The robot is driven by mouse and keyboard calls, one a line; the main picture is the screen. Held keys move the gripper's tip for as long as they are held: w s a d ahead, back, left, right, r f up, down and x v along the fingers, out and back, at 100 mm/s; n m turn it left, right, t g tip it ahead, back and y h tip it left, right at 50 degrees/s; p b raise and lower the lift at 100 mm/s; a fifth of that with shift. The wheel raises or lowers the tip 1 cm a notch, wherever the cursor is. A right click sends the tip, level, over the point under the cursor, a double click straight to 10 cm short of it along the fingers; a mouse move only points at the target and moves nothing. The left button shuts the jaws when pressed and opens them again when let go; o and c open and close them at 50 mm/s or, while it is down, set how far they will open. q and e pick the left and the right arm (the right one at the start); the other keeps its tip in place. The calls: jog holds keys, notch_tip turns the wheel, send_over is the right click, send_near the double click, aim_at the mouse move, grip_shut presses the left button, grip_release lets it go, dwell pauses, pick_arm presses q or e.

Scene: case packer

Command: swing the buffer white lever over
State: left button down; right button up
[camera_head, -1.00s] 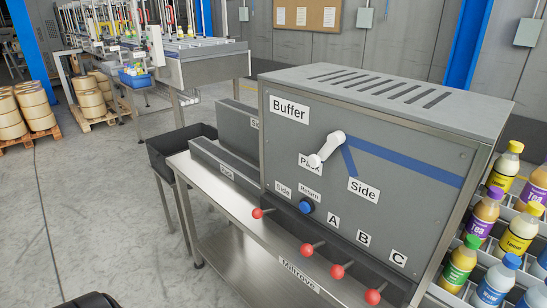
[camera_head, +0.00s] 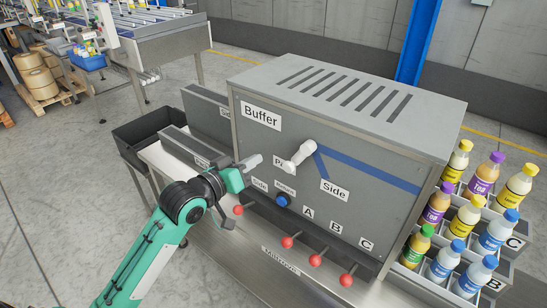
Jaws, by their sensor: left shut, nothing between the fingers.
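The white lever (camera_head: 299,155) is on the front of the grey Buffer box (camera_head: 400,165). Its handle points down and left, partly over the Pack label (camera_head: 279,162). The Side label (camera_head: 334,190) is below and right of the lever, and a blue stripe (camera_head: 370,168) runs right from the lever's pivot. My left gripper (camera_head: 255,161) is shut and empty, just left of the lever's handle, with a small gap between them in the picture. I cannot tell its depth from the panel. My right gripper is not in view.
Below the lever are a blue Return button (camera_head: 282,200) and several red-knobbed levers (camera_head: 287,242) along the table (camera_head: 240,262). Bottles in a grey rack (camera_head: 411,276) stand at the right. A black bin (camera_head: 150,135) is at the left.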

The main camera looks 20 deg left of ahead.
aim_at(299, 157)
pick_arm(q)
jog(key=w+d+f+p, duration=0.3)
jog(key=w+d+f, duration=0.1)
jog(key=w, duration=0.2)
jog(key=shift+w+d+f+p, duration=0.15)
jog(key=shift+w+d+p, duration=0.1)
jog(key=shift+d+p, duration=0.1)
